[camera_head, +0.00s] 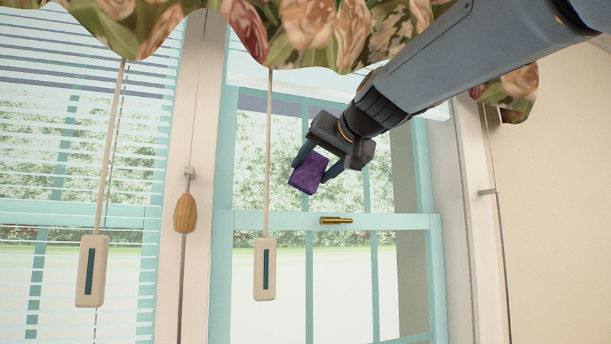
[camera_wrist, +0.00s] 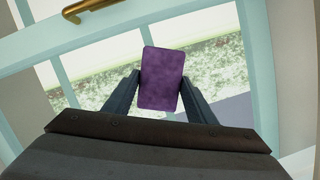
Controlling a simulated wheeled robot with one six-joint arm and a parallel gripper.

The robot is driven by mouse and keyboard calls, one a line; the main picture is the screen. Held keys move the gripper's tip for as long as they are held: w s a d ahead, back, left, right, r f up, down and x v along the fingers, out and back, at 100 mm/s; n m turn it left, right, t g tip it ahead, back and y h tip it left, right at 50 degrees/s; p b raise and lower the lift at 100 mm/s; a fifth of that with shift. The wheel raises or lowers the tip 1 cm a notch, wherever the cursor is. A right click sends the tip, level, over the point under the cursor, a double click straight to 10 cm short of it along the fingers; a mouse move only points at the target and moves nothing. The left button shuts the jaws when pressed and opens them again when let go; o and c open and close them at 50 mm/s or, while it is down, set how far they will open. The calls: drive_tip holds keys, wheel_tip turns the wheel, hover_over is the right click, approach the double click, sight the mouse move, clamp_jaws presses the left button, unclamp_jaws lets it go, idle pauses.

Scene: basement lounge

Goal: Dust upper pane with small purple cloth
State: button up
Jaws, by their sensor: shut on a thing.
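The small purple cloth (camera_head: 308,174) is a flat, block-like piece held between the two fingers of my gripper (camera_head: 327,163). In the wrist view the cloth (camera_wrist: 162,78) sits upright between the fingertips of my gripper (camera_wrist: 160,88), with a finger on each side. The upper pane (camera_head: 265,150) lies behind the gripper, above the teal middle rail (camera_head: 390,221). The cloth is in front of this pane, a little above the rail. I cannot tell whether it touches the glass.
A brass latch (camera_head: 337,221) sits on the rail just below the cloth. A cord with a white pull (camera_head: 264,268) hangs left of it; a wooden pull (camera_head: 185,213) hangs farther left. A floral valance (camera_head: 300,30) covers the top. Blinds (camera_head: 70,130) cover the left window.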

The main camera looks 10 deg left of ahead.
drive_tip(key=shift+w+d, duration=0.2)
drive_tip(key=shift+d, duration=0.05)
drive_tip(key=w+d+b, duration=0.2)
drive_tip(key=shift+w+d+b, duration=0.1)
drive_tip(key=shift+d+b, duration=0.15)
drive_tip(key=shift+b, duration=0.05)
drive_tip(key=shift+s+a+r+p, duration=0.1)
drive_tip(key=shift+s+a+p, duration=0.4)
drive_tip(key=shift+a, duration=0.35)
drive_tip(key=shift+s+a+p, duration=0.55)
drive_tip(key=shift+a+p, duration=0.05)
drive_tip(key=shift+a, duration=0.25)
drive_tip(key=shift+s+a+p, duration=0.5)
drive_tip(key=shift+a+p, duration=0.1)
drive_tip(key=shift+a, duration=0.25)
drive_tip(key=shift+s+a+p, duration=0.65)
drive_tip(key=shift+a+p, duration=0.35)
drive_tip(key=shift+p, duration=0.2)
drive_tip(key=shift+s+a+p, duration=0.65)
drive_tip(key=shift+a+p, duration=0.35)
drive_tip(key=shift+p, duration=0.15)
drive_tip(key=shift+s, duration=0.15)
